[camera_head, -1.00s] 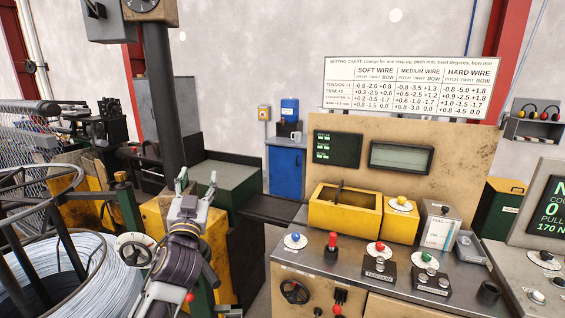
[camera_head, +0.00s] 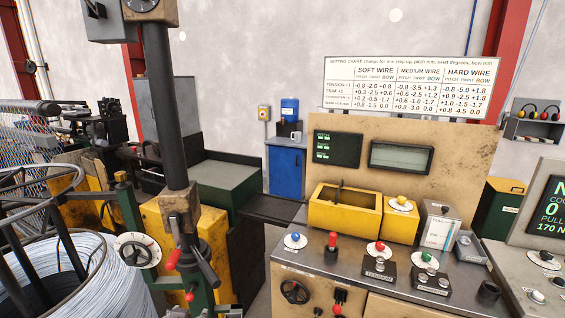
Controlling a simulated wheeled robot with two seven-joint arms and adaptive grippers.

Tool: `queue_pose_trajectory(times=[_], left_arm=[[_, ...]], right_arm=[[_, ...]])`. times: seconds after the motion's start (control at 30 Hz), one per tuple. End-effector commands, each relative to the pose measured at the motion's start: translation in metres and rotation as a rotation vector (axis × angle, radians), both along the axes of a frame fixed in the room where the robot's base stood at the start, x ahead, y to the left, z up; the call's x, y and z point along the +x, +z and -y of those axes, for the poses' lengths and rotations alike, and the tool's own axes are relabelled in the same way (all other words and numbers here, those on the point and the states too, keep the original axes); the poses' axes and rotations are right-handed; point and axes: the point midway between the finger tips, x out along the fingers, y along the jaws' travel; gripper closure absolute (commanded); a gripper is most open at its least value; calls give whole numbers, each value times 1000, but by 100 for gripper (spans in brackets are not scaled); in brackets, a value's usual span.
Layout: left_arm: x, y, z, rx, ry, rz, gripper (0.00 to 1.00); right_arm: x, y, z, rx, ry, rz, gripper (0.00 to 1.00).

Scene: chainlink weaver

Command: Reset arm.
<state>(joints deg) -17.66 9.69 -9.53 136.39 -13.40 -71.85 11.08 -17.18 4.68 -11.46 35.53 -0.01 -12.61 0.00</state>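Neither of my arms nor grippers shows in the head view now. The place where an arm stood a second ago is clear. It now shows the dark post (camera_head: 165,110) with its clamp block (camera_head: 180,205), a lever with a red knob (camera_head: 173,259) and a white dial (camera_head: 137,250) on the green and yellow machine.
A control bench (camera_head: 300,267) with knobs and a red-topped lever (camera_head: 332,241) stands at centre right. A yellow open box (camera_head: 345,222) sits on it. A wire coil (camera_head: 85,285) in a black frame fills the lower left. A setting chart (camera_head: 410,84) stands behind.

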Motion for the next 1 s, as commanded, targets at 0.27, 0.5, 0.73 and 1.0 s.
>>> queue_pose_trajectory(times=[0.27,0.5,0.73,1.0], left_arm=[[-79,-59,11,-46,-56,-283,44],[-121,-79,17,-71,-95,-418,44],[-151,-91,23,-92,-127,-510,44],[-158,-115,25,-99,-142,-552,44]], right_arm=[[0,0,0,0,0,0,60],[0,0,0,0,0,0,60],[0,0,0,0,0,0,60],[0,-3,-3,3,-1,-1,60]])
